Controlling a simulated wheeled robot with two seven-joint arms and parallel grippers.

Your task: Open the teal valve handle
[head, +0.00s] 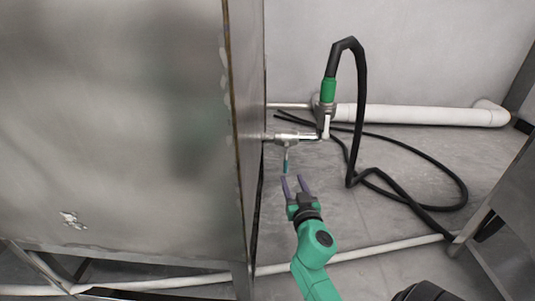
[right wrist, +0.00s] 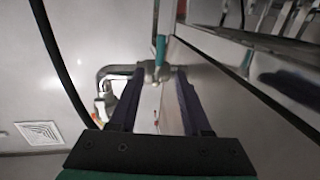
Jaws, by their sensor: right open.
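The teal valve handle (head: 286,163) hangs from a metal valve (head: 287,140) on a thin pipe beside the tall metal cabinet. In the right wrist view the teal handle (right wrist: 160,49) and the valve body (right wrist: 156,73) show beyond the fingertips, roughly centred between them. My right gripper (head: 292,180) is open and empty. Its two dark fingers point at the handle from just in front and below, and appear slightly apart from it. Whether they touch it, I cannot tell. My left gripper is not in view.
The metal cabinet (head: 130,120) fills the left, its edge close to the valve. A green hose connector (head: 328,90) with a black hose (head: 359,110) stands right of the valve. A white pipe (head: 420,115) runs along the wall. A metal table (head: 505,210) is at right.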

